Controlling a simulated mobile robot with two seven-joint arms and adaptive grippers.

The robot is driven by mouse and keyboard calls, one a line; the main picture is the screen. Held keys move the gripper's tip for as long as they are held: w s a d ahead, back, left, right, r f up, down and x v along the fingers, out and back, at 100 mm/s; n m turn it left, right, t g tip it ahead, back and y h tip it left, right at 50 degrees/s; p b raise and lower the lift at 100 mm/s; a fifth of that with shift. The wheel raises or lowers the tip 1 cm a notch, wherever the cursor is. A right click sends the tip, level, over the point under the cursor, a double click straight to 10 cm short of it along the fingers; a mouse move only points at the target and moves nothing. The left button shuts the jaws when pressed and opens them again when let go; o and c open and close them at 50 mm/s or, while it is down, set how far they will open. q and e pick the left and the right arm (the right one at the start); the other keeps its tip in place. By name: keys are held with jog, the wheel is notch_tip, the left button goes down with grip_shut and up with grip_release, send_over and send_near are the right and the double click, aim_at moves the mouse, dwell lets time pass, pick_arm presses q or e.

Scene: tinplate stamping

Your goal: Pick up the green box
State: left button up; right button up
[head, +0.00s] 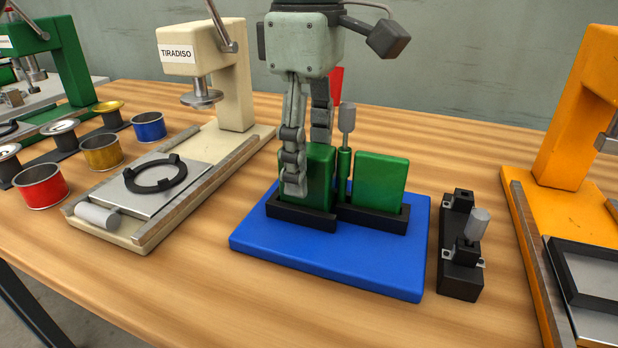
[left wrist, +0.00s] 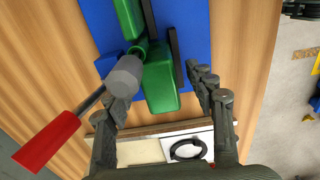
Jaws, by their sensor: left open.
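Two green boxes stand upright in black holders on a blue base. The left green box (head: 318,172) is partly hidden behind a finger of my left gripper (head: 308,163); the right green box (head: 380,181) is clear of it. My left gripper points down, open, with one finger in front of the left box and the other behind it. In the left wrist view, that box (left wrist: 161,88) lies between the spread fingers (left wrist: 156,80), with a gap on the right side. The other box (left wrist: 129,18) is at the top. My right gripper is not in view.
A green upright rod with a grey tip (head: 347,118) stands between the boxes; a red handle (left wrist: 46,140) is close by. The blue base (head: 330,258) has a black clamp (head: 461,260) at its right. A cream press (head: 238,95) stands left, an orange press (head: 580,120) right.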

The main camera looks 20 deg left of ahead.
pick_arm(q)
jog(key=c, duration=1.3)
jog(key=shift+o, duration=0.2)
jog(key=shift+r, duration=0.1)
